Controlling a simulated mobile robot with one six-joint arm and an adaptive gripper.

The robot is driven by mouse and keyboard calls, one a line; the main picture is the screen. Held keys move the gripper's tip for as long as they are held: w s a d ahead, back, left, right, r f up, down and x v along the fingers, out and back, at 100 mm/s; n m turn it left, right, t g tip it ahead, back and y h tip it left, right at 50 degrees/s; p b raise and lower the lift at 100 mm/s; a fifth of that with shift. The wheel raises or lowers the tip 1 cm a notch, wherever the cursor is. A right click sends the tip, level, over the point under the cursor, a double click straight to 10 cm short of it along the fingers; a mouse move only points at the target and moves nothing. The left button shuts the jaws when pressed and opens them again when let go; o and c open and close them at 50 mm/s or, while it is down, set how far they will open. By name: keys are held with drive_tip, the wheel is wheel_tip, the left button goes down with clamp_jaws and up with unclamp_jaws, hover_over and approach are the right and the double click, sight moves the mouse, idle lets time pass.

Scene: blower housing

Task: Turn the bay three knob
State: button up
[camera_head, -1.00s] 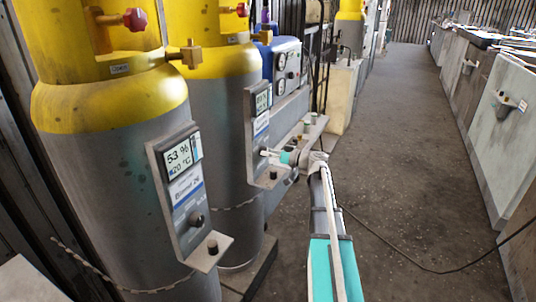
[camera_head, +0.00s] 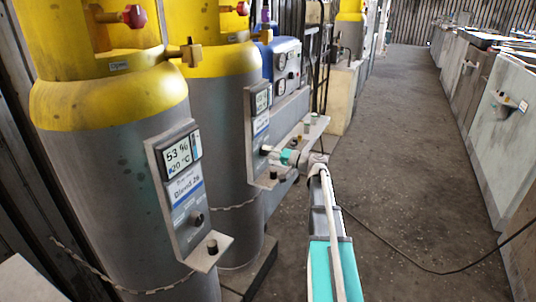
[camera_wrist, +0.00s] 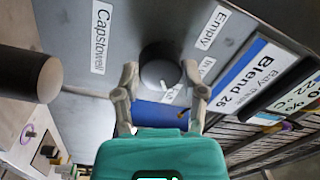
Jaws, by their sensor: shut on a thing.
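A dark round knob (camera_wrist: 160,66) with a white pointer mark sits on a grey panel (camera_wrist: 90,30), close to labels reading "Empty" and "In". In the head view my gripper (camera_head: 272,154) reaches the lower part of the second cylinder's panel (camera_head: 252,130) from the right. The fingers partly hide the knob there.
A nearer panel (camera_head: 183,200) reading 53 % and 20 °C, with its own knob and shelf stub, is on the front yellow-topped cylinder (camera_head: 110,150). A dark stub (camera_wrist: 30,75) stands beside the gripper. The floor aisle (camera_head: 400,130) at right is clear except for a cable.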

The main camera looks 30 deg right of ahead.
drive_tip(key=shift+a+m, duration=0.1)
drive_tip(key=shift+m, duration=0.5)
drive_tip(key=o, duration=1.2)
drive_tip(key=shift+c, duration=0.2)
